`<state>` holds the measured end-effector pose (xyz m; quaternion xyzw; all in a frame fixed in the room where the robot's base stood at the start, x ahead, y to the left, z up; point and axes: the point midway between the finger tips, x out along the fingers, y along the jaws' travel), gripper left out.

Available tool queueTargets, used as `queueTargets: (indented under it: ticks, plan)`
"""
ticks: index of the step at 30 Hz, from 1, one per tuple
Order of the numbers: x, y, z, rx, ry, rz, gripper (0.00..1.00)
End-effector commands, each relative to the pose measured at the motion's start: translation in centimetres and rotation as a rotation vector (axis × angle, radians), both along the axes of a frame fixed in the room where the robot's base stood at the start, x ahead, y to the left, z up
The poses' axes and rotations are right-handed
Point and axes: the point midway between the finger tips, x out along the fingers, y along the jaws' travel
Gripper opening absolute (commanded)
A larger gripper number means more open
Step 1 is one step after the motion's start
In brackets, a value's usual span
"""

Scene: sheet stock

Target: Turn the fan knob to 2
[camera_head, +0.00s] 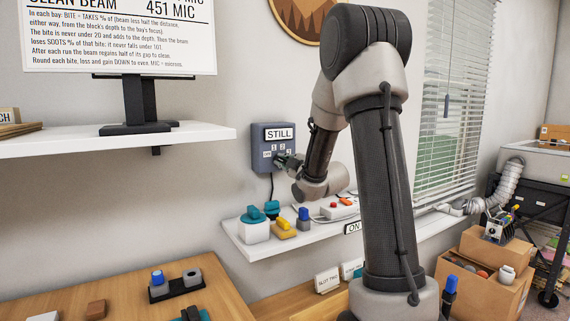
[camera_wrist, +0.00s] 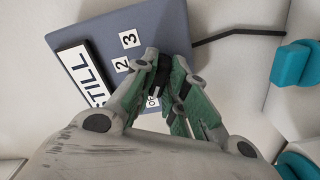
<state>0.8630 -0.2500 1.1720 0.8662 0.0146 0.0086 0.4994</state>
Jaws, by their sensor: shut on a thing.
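The fan control box (camera_head: 260,150) is a blue-grey box on the wall with a white sign reading STILL and small labels OFF, 1, 2 and 3. It also fills the upper middle of the wrist view (camera_wrist: 165,30), turned sideways. My gripper (camera_head: 282,160) is at the lower part of the box. In the wrist view my gripper (camera_wrist: 164,68) has its green-grey fingers closed around the dark fan knob (camera_wrist: 161,80). The labels 2 and 3 show beside the fingers and OFF shows between them. The fingers hide much of the knob, and I cannot tell where its pointer stands.
Below the box, a white shelf (camera_head: 262,247) holds teal, yellow and blue-topped objects and a power strip (camera_head: 338,209). A wooden table (camera_head: 130,285) is at the lower left. Cardboard boxes (camera_head: 485,270) stand at the right. A cable (camera_head: 271,188) hangs from the box.

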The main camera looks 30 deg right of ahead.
Motion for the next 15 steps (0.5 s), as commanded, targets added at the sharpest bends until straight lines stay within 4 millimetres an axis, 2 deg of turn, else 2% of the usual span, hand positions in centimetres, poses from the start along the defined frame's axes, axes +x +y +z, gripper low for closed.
queueTargets:
  ticks: [8, 15]
  plan:
    - [-0.02, 0.04, -0.08, 0.061, 0.003, 0.001, 0.0]
    - [-0.02, 0.07, -0.13, 0.224, 0.009, 0.001, 0.0]
